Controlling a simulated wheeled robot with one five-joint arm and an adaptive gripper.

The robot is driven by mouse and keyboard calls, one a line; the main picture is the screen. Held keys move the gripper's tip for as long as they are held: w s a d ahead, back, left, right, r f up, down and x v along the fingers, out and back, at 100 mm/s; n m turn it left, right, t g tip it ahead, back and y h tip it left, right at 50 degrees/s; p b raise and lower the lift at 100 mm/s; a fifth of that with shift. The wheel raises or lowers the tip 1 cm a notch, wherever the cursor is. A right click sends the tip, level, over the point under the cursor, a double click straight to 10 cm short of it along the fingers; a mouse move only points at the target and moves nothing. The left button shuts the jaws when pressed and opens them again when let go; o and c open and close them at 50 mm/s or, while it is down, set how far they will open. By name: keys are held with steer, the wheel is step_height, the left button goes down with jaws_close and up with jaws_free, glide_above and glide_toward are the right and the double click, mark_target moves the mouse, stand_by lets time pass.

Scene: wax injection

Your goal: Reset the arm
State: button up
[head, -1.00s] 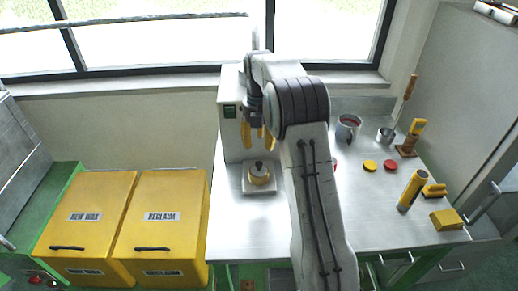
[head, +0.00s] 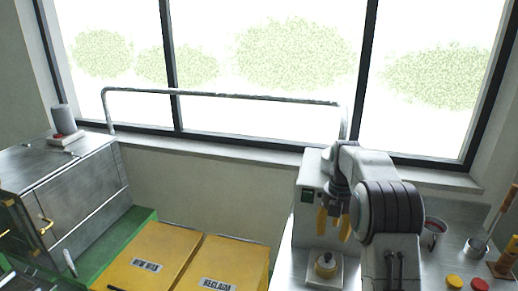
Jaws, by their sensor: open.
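My arm rises from the bottom right of the head view and bends over in front of the wax injector (head: 307,210). My gripper (head: 333,228) points down with its yellow fingers apart. The mold is apart from the fingers.
The steel table (head: 455,240) carries a pot (head: 433,232), a ladle (head: 477,247), a yellow disc (head: 455,281) and a red disc (head: 480,284). Yellow bins marked NEW WAX (head: 150,258) and RECLAIM (head: 225,262) stand left. A metal cabinet (head: 70,185) is farther left.

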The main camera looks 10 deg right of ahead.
steer(key=m, duration=1.7)
glide_above(328, 267)
step_height(328, 267, down, 6)
steer(key=shift+r, duration=0.25)
steer(key=s+a+r+m, duration=0.2)
steer(key=s+a+m, duration=0.1)
steer(key=s, duration=0.6)
steer(key=s+a+r+m, duration=0.2)
steer(key=s, duration=0.6)
steer(key=s+a+r+m, duration=0.2)
steer(key=s+a+m, duration=0.1)
steer(key=s, duration=0.6)
steer(key=s+a+r+n+t, duration=0.1)
steer(key=s+a+r+t, duration=0.1)
steer(key=r, duration=0.4)
steer(key=shift+s+a+t, duration=0.25)
steer(key=shift+s+t, duration=0.35)
steer(key=shift+t, duration=0.6)
